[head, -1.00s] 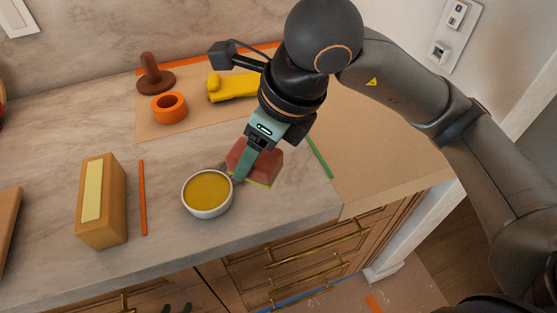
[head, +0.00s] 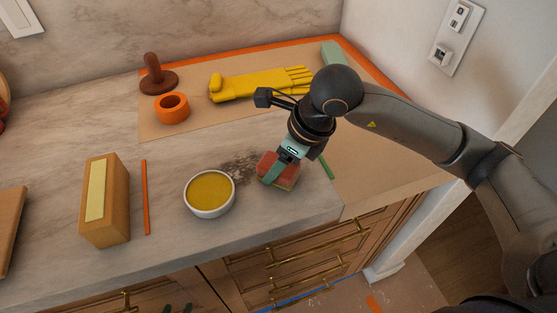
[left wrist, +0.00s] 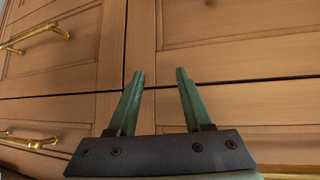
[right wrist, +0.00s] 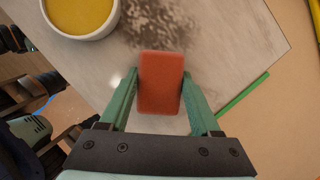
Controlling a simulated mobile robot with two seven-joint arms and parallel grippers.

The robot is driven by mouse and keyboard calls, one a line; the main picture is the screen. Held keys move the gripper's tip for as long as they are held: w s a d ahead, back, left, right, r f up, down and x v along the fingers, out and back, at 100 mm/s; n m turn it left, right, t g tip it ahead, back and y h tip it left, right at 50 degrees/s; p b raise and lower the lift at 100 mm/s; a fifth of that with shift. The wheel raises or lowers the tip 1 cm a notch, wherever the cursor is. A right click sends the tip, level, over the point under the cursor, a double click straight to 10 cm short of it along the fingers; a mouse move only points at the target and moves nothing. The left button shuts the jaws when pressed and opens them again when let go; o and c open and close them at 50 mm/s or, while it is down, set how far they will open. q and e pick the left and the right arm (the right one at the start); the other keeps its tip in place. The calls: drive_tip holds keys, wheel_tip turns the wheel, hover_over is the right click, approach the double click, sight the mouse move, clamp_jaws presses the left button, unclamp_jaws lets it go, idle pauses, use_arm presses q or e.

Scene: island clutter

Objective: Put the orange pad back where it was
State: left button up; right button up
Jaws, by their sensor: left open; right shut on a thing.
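The orange pad (head: 285,173) is a small red-orange block with a paler lower layer. It is at the counter's right part, right of the white bowl (head: 209,208) of yellow stuff. My right gripper (head: 274,174) comes down from above and is shut on it. In the right wrist view the pad (right wrist: 160,82) sits between the green fingers (right wrist: 160,100). I cannot tell whether its underside touches the counter. My left gripper (left wrist: 155,75) is open and empty in front of the wooden drawers; only its fingertips show low in the head view (head: 176,308).
A dark speckled smudge (head: 240,165) lies between bowl and pad. A green strip (head: 327,168) lies to the right.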

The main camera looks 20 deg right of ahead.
drive_tip(key=shift+f, duration=0.15)
drive_tip(key=o, duration=1.2)
drive_tip(key=shift+r, duration=0.35)
drive_tip(key=v, duration=1.1)
drive_tip(key=shift+r, duration=0.35)
drive_tip(key=shift+s, duration=0.2)
